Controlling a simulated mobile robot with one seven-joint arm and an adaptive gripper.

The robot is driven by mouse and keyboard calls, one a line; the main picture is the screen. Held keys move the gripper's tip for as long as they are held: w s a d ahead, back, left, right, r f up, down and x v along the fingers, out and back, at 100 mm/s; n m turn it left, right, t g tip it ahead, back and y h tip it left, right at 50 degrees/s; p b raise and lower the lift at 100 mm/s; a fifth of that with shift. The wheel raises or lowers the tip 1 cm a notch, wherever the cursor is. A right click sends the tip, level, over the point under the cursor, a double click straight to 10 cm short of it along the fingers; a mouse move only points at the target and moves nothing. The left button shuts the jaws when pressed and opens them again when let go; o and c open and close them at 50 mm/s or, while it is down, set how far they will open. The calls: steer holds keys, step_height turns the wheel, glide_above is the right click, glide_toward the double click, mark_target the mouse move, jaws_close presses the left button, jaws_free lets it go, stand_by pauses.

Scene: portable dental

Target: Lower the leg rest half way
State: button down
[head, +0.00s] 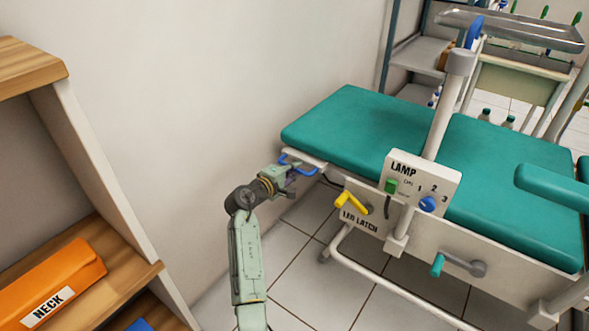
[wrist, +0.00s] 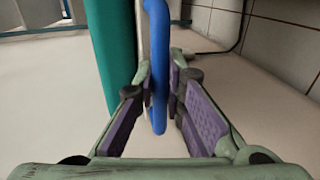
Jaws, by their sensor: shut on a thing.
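The leg rest (head: 338,125) is the teal padded section at the left end of the dental chair and looks about level with the seat pad. A blue handle (head: 297,163) sticks out from its near left edge. My gripper (head: 285,175) is at this handle. In the wrist view the blue handle (wrist: 158,75) runs between the purple finger pads of my gripper (wrist: 163,98), which are shut on it. The teal pad edge (wrist: 113,55) lies just left of it. A yellow lever (head: 352,203) sits on a panel labelled LEG LATCH (head: 358,216), right of my gripper.
A lamp control box (head: 423,182) with a green switch and blue knob stands beside the chair. A teal-handled crank (head: 438,265) is below it. A wooden shelf (head: 80,255) with an orange NECK cushion (head: 50,280) stands at left. White wall is behind; tiled floor is open below.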

step_height(320, 180, down, 11)
steer(key=s+d+n+h+b, duration=0.1)
steer(key=d+n+b, duration=0.1)
steer(key=n, duration=0.1)
steer(key=shift+s+d+b, duration=0.15)
steer(key=shift+s+b, duration=0.1)
steer(key=shift+b, duration=0.1)
steer(key=c, duration=1.6)
jaws_free()
steer(key=shift+c, duration=0.2)
